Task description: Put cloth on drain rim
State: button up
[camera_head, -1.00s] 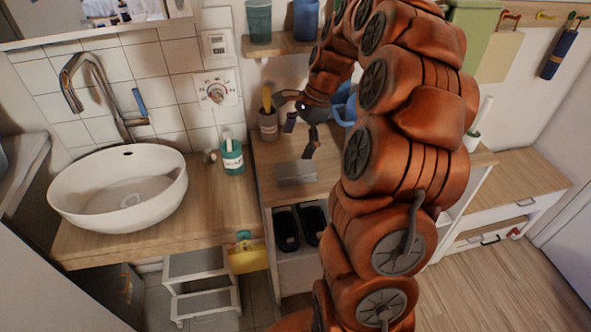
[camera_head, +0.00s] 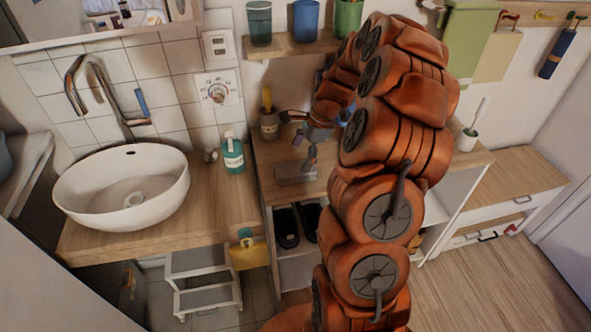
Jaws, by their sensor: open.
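A small grey flat piece (camera_head: 296,176), which looks like a folded cloth, lies on the wooden counter below the shelf. My gripper (camera_head: 304,152) points down just above it, with its fingers apart and nothing visible between them. I cannot tell whether a fingertip touches the grey piece. The white oval sink (camera_head: 80,205) stands on the left counter.
A teal soap bottle (camera_head: 232,156) stands between the sink and my gripper. A dark cup with a yellow item (camera_head: 268,122) stands behind. A curved tap (camera_head: 90,85) rises behind the sink. A white step stool (camera_head: 204,278) stands below the counter.

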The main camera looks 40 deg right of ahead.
aim_at(296, 168)
jog(key=shift+s+p+x, duration=0.1)
jog(key=shift+p+x, duration=0.35)
jog(key=shift+x, duration=0.8)
jog(key=shift+s+p+x, duration=0.15)
jog(key=shift+p+x, duration=0.3)
jog(key=shift+x, duration=0.75)
jog(key=c, duration=1.3)
jog(key=shift+c, duration=0.2)
